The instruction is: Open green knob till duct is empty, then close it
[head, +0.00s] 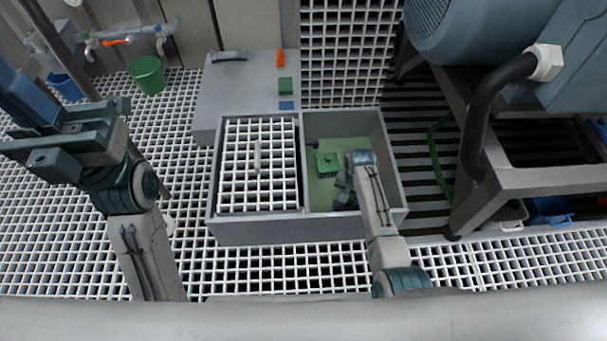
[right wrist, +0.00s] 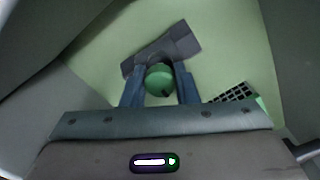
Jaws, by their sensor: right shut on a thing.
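The green knob (right wrist: 159,77) shows as a round green cap between my right gripper's two blue fingers in the right wrist view. A dark grey fitting (right wrist: 180,42) lies behind it. My right gripper (head: 345,187) reaches down into the right compartment of a grey duct box (head: 260,230) and is shut on the knob; in the head view the gripper hides the knob. The compartment has a pale green bottom (head: 322,195); I cannot tell whether liquid covers it. My left gripper (head: 45,125) is raised at the left, away from the box; its finger opening is unclear.
A green block with a black grid (head: 327,164) stands beside my right gripper in the compartment. White grating (head: 240,180) covers the left compartment. A grey lid (head: 235,85) lies behind. A green bucket (head: 147,75) stands back left, and a blue machine (head: 480,35) with a frame stands right.

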